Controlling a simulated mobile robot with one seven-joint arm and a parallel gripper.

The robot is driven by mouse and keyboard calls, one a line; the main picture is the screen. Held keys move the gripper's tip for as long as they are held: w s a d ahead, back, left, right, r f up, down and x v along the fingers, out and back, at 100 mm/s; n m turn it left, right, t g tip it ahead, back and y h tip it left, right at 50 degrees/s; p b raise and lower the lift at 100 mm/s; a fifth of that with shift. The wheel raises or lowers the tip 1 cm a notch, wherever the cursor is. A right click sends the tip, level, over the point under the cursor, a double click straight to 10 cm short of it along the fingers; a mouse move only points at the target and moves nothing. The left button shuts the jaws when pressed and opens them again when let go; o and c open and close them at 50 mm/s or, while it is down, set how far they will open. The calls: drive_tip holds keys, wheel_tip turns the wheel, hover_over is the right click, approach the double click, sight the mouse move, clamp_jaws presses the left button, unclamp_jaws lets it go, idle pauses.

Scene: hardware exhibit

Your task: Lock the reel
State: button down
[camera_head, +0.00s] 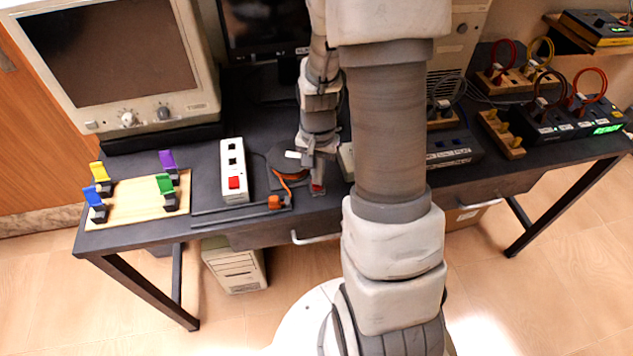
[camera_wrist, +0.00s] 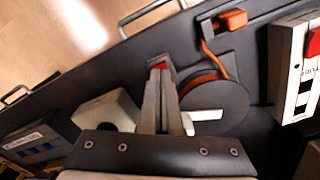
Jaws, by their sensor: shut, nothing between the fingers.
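The reel (camera_head: 280,163) is a dark disc lying on the table with an orange cable and a white crank handle (camera_head: 293,154). In the wrist view the reel (camera_wrist: 232,98) is right of my fingers, and its white handle (camera_wrist: 206,115) points right. The orange cable ends in an orange plug (camera_head: 274,202). My gripper (camera_head: 318,181) is shut and empty, pointing down beside the reel's right side. A small red part (camera_head: 316,188) on a dark mount is at the fingertips (camera_wrist: 160,75); it also shows in the wrist view (camera_wrist: 160,66). Contact cannot be told.
A white power strip (camera_head: 234,170) with a red switch stands left of the reel. A wooden board (camera_head: 130,213) with coloured clips is further left. A pale box (camera_wrist: 107,110) stands left of my fingers in the wrist view. The table's front edge is close.

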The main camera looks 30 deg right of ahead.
drive_tip(key=shift+f+b, duration=0.55)
drive_tip(key=shift+f, duration=0.2)
drive_tip(key=shift+r, duration=0.1)
drive_tip(key=shift+r+p, duration=2.75)
drive_tip(key=shift+r, duration=0.7)
drive_tip(key=s+a+r+n+t, duration=0.1)
drive_tip(key=a+r+n, duration=0.15)
drive_tip(key=r, duration=0.55)
drive_tip(key=s+a+r+n+t, duration=0.2)
drive_tip(key=a+r, duration=0.1)
drive_tip(key=r, duration=0.4)
drive_tip(key=s+a+r+n+t, duration=0.2)
drive_tip(key=s+a+r+n, duration=0.2)
drive_tip(key=s+r, duration=0.5)
drive_tip(key=shift+s+a+r+n+t+p, duration=0.2)
drive_tip(key=shift+a+n+t+p, duration=0.15)
drive_tip(key=shift+a, duration=0.2)
